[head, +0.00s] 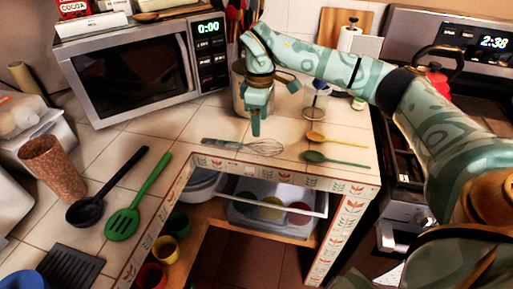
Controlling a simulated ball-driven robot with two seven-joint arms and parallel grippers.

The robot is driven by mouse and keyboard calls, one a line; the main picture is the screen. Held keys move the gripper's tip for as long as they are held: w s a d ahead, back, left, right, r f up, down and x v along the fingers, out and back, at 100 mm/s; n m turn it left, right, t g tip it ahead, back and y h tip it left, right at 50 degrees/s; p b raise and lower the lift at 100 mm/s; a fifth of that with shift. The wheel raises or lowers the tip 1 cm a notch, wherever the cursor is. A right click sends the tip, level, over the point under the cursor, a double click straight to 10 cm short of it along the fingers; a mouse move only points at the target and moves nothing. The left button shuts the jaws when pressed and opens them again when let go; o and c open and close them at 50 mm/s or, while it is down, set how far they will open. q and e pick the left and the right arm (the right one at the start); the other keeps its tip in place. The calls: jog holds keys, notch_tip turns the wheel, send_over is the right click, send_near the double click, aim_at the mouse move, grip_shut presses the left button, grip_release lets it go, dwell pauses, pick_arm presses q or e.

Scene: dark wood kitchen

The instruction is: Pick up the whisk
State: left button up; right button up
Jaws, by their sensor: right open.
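The whisk (262,147) lies flat on the tiled counter near its front edge. Its wire head points right and its grey handle points left. My right gripper (257,122) hangs above the counter, pointing down, just behind the whisk. It is open and holds nothing; its fingers overlap each other in this view, so the gap is hard to see. It appears apart from the whisk. My left gripper is not in view.
A yellow spoon (337,140) and a green spoon (335,160) lie right of the whisk. A metal canister (239,88) and a glass jar (316,104) stand behind. A microwave (130,75), black ladle (92,206) and green slotted turner (124,220) are left.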

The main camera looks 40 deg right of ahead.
aim_at(260, 142)
notch_tip(260, 142, down, 3)
jog(key=shift+w+f, duration=0.1)
jog(key=shift+f, duration=0.05)
jog(key=shift+f+b, duration=0.35)
jog(key=shift+b, duration=0.05)
notch_tip(260, 142, down, 5)
jog(key=shift+b, duration=0.95)
jog(key=shift+s+r, duration=0.15)
jog(key=shift+s, duration=0.05)
jog(key=shift+c, duration=1)
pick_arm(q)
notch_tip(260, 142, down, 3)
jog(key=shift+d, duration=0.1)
pick_arm(e)
jog(key=c, duration=0.8)
